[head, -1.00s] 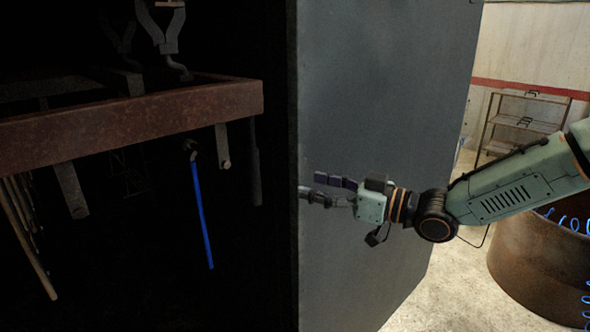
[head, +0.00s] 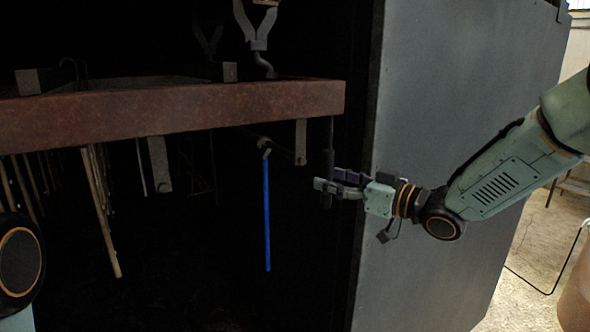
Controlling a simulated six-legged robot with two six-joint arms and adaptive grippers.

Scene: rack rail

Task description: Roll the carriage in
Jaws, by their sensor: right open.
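The carriage shows as a rusty brown beam (head: 180,112) hanging level in the dark opening. A forked grey hanger (head: 257,35) rises above its right part. A dark upright handle (head: 328,150) hangs from the beam's right end. My right gripper (head: 330,187) is open at the lower part of this handle, its fingers reaching in from the right. The handle appears at the fingertips; I cannot tell whether they touch it. A joint of my left arm shows at the lower left edge, but my left gripper is out of view.
A blue rod (head: 267,213) and several pale rods (head: 101,215) hang below the beam. A large grey panel (head: 455,110) stands right of the opening, behind my right arm. Pale floor (head: 540,235) lies beyond it. The opening's interior is mostly too dark to read.

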